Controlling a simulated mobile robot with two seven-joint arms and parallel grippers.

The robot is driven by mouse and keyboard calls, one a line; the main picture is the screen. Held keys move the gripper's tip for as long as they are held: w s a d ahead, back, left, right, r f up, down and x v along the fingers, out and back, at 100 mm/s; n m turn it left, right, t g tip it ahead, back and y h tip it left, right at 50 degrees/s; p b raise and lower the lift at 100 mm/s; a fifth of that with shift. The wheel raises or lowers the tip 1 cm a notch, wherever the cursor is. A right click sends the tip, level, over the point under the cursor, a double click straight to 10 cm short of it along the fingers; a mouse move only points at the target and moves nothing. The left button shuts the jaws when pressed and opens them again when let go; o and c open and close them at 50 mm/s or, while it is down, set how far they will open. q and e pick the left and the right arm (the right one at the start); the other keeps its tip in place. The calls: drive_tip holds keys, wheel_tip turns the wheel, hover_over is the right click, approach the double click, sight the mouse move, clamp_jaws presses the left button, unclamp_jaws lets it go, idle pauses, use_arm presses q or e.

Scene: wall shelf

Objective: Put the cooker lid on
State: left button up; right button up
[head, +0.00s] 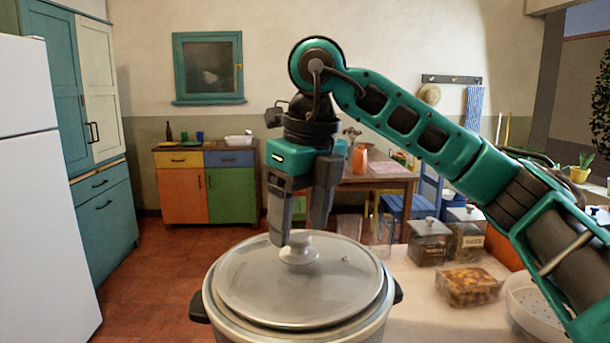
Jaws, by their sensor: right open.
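The cooker (230,329) is a large pale pot with dark side handles, in the lower middle of the head view. The grey metal lid (255,285) lies over the cooker's top. It looks roughly level, but I cannot tell whether it is fully seated. The lid has a pale round knob (298,254) at its centre. My right gripper (300,232) points down just above the knob with its fingers apart. The fingertips are around or slightly behind the knob's top, and contact cannot be told. My left gripper is not in view.
Right of the cooker, the pale counter (415,325) holds lidded jars (428,245), a clear box of food (468,287) and a white colander (535,310). A white fridge (40,200) stands at the left. A wooden table (375,177) is behind.

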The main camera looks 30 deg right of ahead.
wheel_tip(320, 180, up, 12)
drive_tip(key=s+p, duration=0.1)
drive_tip(key=p, duration=0.2)
drive_tip(key=shift+s+d, duration=0.2)
drive_tip(key=shift+s, duration=0.2)
drive_tip(key=shift+f, duration=0.15)
idle(0.4)
